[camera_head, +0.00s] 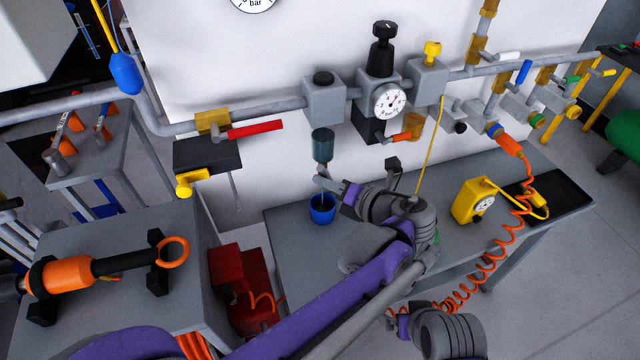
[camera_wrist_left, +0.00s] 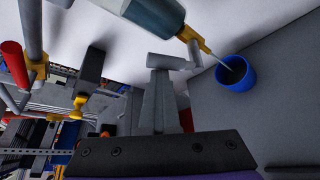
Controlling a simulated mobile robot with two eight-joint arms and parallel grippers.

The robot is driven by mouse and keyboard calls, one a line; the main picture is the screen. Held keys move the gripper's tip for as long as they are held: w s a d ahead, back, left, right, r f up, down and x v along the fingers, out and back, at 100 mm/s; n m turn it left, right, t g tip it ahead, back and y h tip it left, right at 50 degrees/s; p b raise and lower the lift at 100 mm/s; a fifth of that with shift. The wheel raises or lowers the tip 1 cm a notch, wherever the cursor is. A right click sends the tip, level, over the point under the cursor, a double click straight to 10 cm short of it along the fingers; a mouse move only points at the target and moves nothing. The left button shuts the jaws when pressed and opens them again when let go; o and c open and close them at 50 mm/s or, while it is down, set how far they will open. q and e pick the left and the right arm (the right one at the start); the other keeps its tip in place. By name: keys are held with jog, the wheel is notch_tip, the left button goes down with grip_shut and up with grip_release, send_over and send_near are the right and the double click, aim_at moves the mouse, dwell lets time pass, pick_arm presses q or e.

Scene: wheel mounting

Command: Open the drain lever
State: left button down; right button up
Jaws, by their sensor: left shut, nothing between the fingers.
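A dark teal filter bowl (camera_head: 323,145) hangs under the pipe; its lower end shows at the top of the left wrist view (camera_wrist_left: 155,12). Its brass drain (camera_wrist_left: 192,36) points down toward a blue cup (camera_head: 322,209), which also shows in the left wrist view (camera_wrist_left: 236,73). A small grey lever (camera_wrist_left: 195,54) appears beside the drain, close to my fingertips; I cannot tell if they touch. My left gripper (camera_head: 326,181) is shut and empty, just below the bowl; its fingers show in the wrist view (camera_wrist_left: 160,62). My right gripper (camera_head: 398,322) is low in the picture, partly cut off.
A red-handled valve (camera_head: 255,129) and a regulator with gauge (camera_head: 388,100) sit on the pipe. A yellow gauge box (camera_head: 470,200) and a coiled orange hose (camera_head: 490,260) are at the right of the grey bench (camera_head: 290,240). An orange tool (camera_head: 65,276) lies left.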

pick_arm(q)
jog(key=shift+w+d+r, duration=0.2)
jog(key=shift+d+r, duration=0.05)
jog(key=shift+d, duration=0.45)
pick_arm(e)
jog(key=shift+r, duration=0.15)
pick_arm(q)
jog(key=shift+d, duration=0.15)
pick_arm(e)
jog(key=shift+s, duration=0.1)
dwell(0.3)
